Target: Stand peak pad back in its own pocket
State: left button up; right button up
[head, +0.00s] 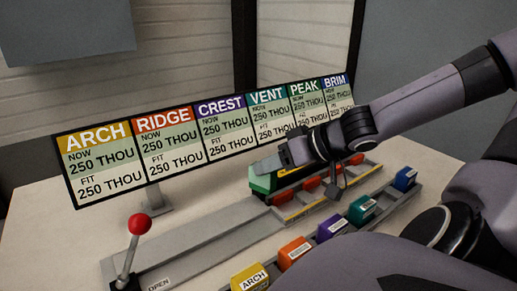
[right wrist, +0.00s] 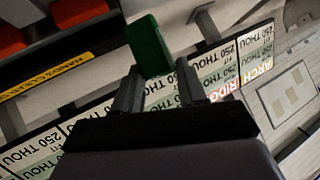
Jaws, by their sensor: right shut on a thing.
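The green peak pad (right wrist: 148,45) is between the fingers of my right gripper (right wrist: 157,88) in the right wrist view, tilted and clear of the rack. In the head view my right gripper (head: 268,164) is above the press track, pointing left. Green (head: 261,183) shows just under its fingertips; I cannot tell whether all of it is the pad. The pad rack (head: 386,195) at front right has an open gap between the teal pad (head: 363,209) and the blue pad (head: 405,178). My left gripper is out of view.
Purple (head: 332,225), orange (head: 294,252) and yellow ARCH (head: 250,277) pads stand in the rack. A red-knobbed lever (head: 138,224) stands at left. The sign board (head: 210,137) stands behind the track with red rollers (head: 308,184). My right arm covers the right side.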

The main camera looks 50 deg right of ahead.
jog(key=shift+v, duration=1)
jog(key=shift+f, duration=0.1)
jog(key=shift+p, duration=0.4)
